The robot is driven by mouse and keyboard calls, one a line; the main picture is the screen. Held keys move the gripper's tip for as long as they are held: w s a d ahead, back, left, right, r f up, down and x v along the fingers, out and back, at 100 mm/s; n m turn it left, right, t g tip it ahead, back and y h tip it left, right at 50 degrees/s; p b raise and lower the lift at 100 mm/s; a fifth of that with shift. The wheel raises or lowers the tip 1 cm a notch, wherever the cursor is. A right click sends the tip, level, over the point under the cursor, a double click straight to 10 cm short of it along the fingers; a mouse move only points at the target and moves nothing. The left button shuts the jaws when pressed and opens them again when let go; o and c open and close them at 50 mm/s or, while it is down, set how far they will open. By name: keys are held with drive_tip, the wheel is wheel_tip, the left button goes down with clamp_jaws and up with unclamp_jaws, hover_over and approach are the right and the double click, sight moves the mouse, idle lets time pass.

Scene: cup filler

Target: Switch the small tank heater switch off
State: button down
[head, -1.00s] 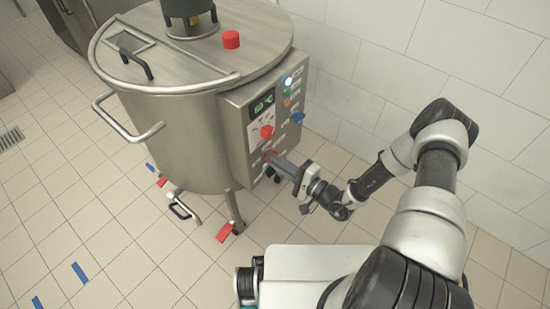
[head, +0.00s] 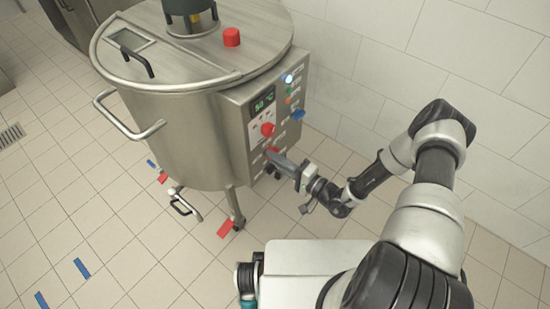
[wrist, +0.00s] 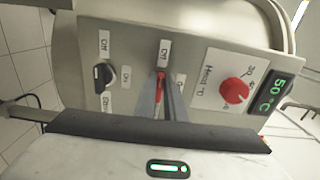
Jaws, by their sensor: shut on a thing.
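The steel tank (head: 178,125) stands upright with a grey control panel (head: 255,140) on its right side. In the wrist view, a small red switch (wrist: 160,76) sits under an "Off" label, between a black knob (wrist: 102,76) and the red heat dial (wrist: 235,91). My gripper (wrist: 161,96) is shut on the red switch, its two fingers converging on it and hiding its lower part. In the head view, my gripper (head: 275,156) reaches the panel's lower part, below the red dial (head: 267,129). The display (wrist: 275,92) reads 50 °C.
A blue lever (head: 298,115) and a lit button (head: 288,79) are on the panel. The white tiled wall (head: 380,60) stands behind. Open floor lies at left.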

drive_tip(key=c, duration=1.8)
unclamp_jaws()
drive_tip(key=shift+c, duration=0.2)
drive_tip(key=shift+d, duration=0.1)
drive_tip(key=p+v, duration=0.1)
drive_tip(key=v, duration=1.6)
drive_tip(key=shift+s+p, duration=0.2)
drive_tip(key=shift+p, duration=0.1)
drive_tip(key=shift+d, duration=0.15)
